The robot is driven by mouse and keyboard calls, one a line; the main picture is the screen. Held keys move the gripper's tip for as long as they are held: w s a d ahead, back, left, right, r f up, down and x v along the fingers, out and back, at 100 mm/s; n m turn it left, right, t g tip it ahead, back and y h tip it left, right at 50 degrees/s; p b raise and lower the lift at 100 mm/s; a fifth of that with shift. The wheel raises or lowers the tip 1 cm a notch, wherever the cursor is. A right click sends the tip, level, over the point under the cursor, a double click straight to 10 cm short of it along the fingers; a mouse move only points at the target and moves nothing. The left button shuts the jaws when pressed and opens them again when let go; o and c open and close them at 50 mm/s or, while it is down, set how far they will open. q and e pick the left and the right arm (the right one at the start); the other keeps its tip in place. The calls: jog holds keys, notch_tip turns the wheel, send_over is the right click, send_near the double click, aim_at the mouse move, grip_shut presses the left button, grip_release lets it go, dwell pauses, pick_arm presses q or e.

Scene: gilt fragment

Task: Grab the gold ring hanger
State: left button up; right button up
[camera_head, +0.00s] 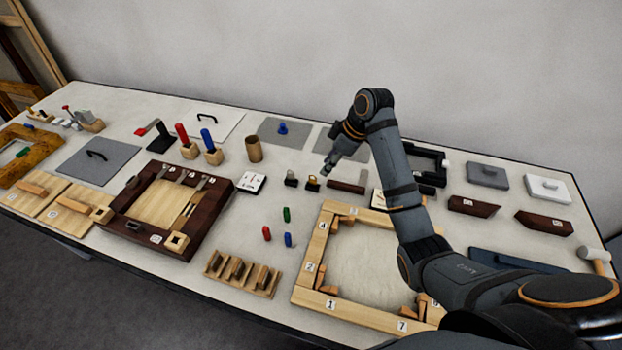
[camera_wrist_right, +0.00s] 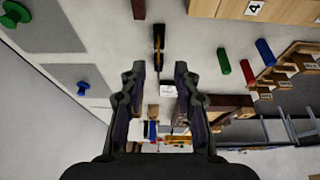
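Two small dark hangers stand near the middle of the table. The right one, with a gold-coloured part, looks like the gold ring hanger (camera_head: 312,184); a darker one (camera_head: 291,180) stands just left of it. In the right wrist view a dark piece with a gold edge (camera_wrist_right: 158,42) lies beyond my fingertips, roughly in line with the gap between them. My right gripper (camera_head: 328,170) is above and slightly right of the hangers, pointing down. Its fingers (camera_wrist_right: 158,72) are apart with nothing held between them. My left gripper is not in view.
A dark brown bar (camera_head: 346,187) lies right of the hangers. A white card (camera_head: 251,183) and a wooden cup (camera_head: 254,150) are to the left. A light wooden frame (camera_head: 312,250) lies in front. Green (camera_head: 286,214), red and blue pegs stand nearby on bare tabletop.

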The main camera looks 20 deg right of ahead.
aim_at(313, 180)
jog(key=x, duration=0.4)
jog(key=shift+w+a+f+p, duration=0.1)
jog(key=shift+w+f+p, duration=0.1)
jog(key=shift+w+p, duration=0.2)
jog(key=x, duration=0.1)
jog(key=p+x, duration=0.1)
jog(key=shift+a+f, duration=0.3)
jog(key=shift+a, duration=0.1)
jog(key=shift+x, duration=0.95)
jog(key=shift+d, duration=0.1)
jog(key=c, duration=0.6)
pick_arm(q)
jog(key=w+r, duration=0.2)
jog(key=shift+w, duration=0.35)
pick_arm(e)
grip_shut()
